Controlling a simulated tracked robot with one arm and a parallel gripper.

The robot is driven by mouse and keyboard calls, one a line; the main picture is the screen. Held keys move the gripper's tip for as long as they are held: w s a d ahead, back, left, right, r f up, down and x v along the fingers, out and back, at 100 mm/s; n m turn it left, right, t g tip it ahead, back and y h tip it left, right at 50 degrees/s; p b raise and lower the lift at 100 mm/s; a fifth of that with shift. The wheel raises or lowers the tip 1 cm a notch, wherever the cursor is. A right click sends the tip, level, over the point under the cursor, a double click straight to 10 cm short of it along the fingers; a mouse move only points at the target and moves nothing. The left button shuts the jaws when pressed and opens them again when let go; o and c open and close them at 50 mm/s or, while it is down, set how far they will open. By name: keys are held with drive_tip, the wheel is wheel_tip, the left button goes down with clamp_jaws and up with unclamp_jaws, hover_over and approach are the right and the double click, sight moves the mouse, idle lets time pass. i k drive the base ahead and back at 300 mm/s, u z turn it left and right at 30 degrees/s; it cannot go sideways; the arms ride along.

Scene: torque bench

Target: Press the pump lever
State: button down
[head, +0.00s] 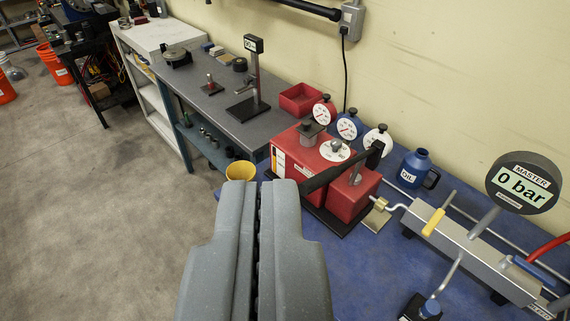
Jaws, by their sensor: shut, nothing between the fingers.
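The pump lever (332,176) is a dark bar. It slopes down to the left from a black upright head at the red pump (296,157). Its lower left end reaches the right side of my gripper's tip in the picture; I cannot tell whether they touch. My gripper (260,184) is shut and empty in the lower middle, pointing away from the camera. It hides part of the bench in front of the pump. A round gauge marked MASTER (523,182) reads 0 bar at the right.
A silver manifold (468,247) with a yellow handle (433,222) and pipes lies right of the pump. A blue oil can (417,170), several white dials and a red bin (299,99) stand behind. A yellow cup (240,171) is left of the pump. Open floor (110,220) lies left.

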sight(317, 180)
drive_tip(key=u, duration=0.15)
drive_tip(key=i, duration=1)
drive_tip(key=z, duration=0.05)
